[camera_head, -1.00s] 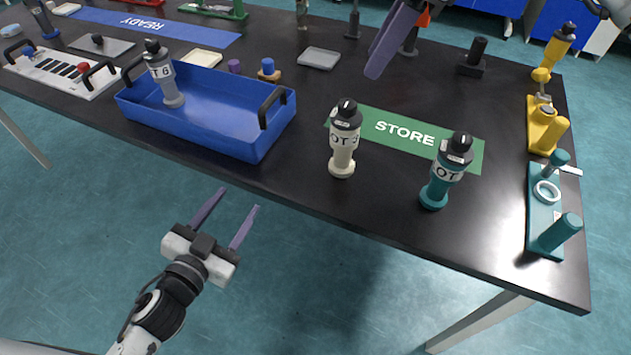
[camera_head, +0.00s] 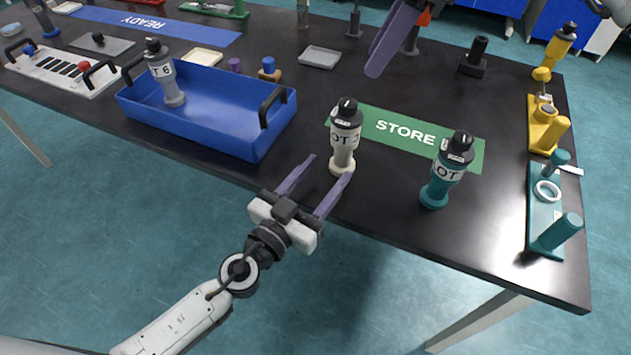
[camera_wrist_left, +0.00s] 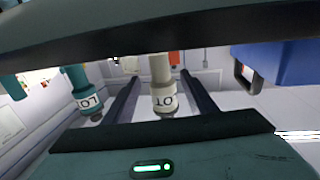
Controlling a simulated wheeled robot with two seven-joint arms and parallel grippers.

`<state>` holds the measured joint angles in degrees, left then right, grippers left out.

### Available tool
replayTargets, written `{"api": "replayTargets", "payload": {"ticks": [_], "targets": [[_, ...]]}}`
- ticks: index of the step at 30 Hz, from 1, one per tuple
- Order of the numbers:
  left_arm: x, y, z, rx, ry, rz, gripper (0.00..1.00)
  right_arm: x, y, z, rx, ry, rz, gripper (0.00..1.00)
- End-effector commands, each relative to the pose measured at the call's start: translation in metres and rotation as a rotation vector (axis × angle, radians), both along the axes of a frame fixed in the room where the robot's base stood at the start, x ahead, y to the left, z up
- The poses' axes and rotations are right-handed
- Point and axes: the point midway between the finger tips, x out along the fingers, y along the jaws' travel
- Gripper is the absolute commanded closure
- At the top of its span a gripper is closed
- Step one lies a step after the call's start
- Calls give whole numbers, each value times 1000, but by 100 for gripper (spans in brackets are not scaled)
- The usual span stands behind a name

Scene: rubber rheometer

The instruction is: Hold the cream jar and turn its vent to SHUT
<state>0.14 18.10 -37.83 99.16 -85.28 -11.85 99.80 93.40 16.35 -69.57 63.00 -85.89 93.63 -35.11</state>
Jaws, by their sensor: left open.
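The cream jar (camera_head: 343,140) stands upright near the table's front edge, at the left end of the green STORE strip. It has a dark cap (camera_head: 347,106) with a pale mark on top; I cannot read the vent setting. My left gripper (camera_head: 331,167) is open, its purple fingers reaching over the table edge toward the jar's lower part, not closed on it. In the left wrist view the cream jar (camera_wrist_left: 163,97) appears inverted between the fingers. My right gripper (camera_head: 390,45) shows only partly at the top; one purple finger is seen, high over the table.
A teal jar (camera_head: 446,175) stands to the right of the cream jar. A blue tray (camera_head: 215,120) holding a grey jar (camera_head: 165,75) stands to the left. The green STORE strip (camera_head: 385,119) lies behind. Teal (camera_head: 543,215) and yellow (camera_head: 540,125) fixtures stand at the right edge.

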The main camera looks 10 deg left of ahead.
Motion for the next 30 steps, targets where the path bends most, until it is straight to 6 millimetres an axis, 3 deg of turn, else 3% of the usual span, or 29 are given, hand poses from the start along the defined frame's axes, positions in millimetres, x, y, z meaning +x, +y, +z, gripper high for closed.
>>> {"api": "replayTargets", "payload": {"ticks": [6, 12, 25, 30], "targets": [[37, -19, 1, -1, -2, 1, 49, 0, 0, 0, 0, 0, 0, 69], [60, -30, 1, 1, -2, 1, 49, 0, 0, 0, 0, 0, 0, 69], [69, -35, 0, 0, 0, 0, 49, 0, 0, 0, 0, 0, 0, 69], [69, -35, 0, 0, 0, 0, 76, 0, 0, 0, 0, 0, 0, 69]]}}
